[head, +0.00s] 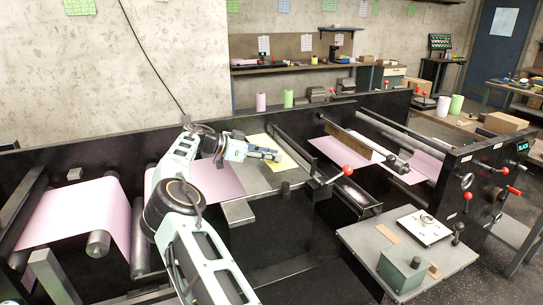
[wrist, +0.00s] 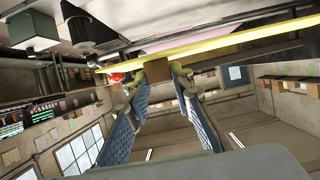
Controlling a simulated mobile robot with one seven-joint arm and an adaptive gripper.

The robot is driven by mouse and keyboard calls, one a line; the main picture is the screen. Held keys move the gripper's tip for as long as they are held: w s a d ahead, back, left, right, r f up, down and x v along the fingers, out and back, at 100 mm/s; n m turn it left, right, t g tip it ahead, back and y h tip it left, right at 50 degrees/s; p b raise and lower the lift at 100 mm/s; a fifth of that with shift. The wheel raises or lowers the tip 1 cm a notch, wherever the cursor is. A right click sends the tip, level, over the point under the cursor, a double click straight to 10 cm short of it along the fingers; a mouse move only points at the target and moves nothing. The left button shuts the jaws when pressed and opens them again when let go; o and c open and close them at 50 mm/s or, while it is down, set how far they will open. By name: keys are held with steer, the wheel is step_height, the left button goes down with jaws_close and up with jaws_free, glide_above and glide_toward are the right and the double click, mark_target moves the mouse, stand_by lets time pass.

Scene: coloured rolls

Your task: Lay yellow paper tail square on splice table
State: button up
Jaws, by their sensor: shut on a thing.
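The yellow paper tail (head: 289,163) shows in the head view as a small sheet over the back of the grey splice table (head: 290,180), partly hidden by my gripper (head: 274,156). In the wrist view the yellow paper (wrist: 225,40) is a thin strip seen nearly edge-on, slanting slightly across the top. My gripper's fingertips (wrist: 158,73) meet its edge, and the gripper is shut on it. Whether the sheet touches the table, or lies square to it, I cannot tell.
Pink paper (head: 215,182) runs left of the splice table, with more pink web (head: 340,152) to the right. A red-knobbed lever (head: 348,171) stands at the table's right end. A side stand (head: 375,250) with a green box (head: 403,268) is at front right.

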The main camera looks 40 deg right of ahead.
mark_target(271, 180)
step_height(271, 180, down, 5)
steer(key=b, duration=0.5)
steer(key=shift+f, duration=0.35)
steer(key=shift+f, duration=0.6)
stand_by(1.9)
steer(key=o, duration=1.5)
steer(key=shift+a, duration=0.15)
steer(key=shift+v, duration=2.9)
steer(key=shift+r, duration=0.1)
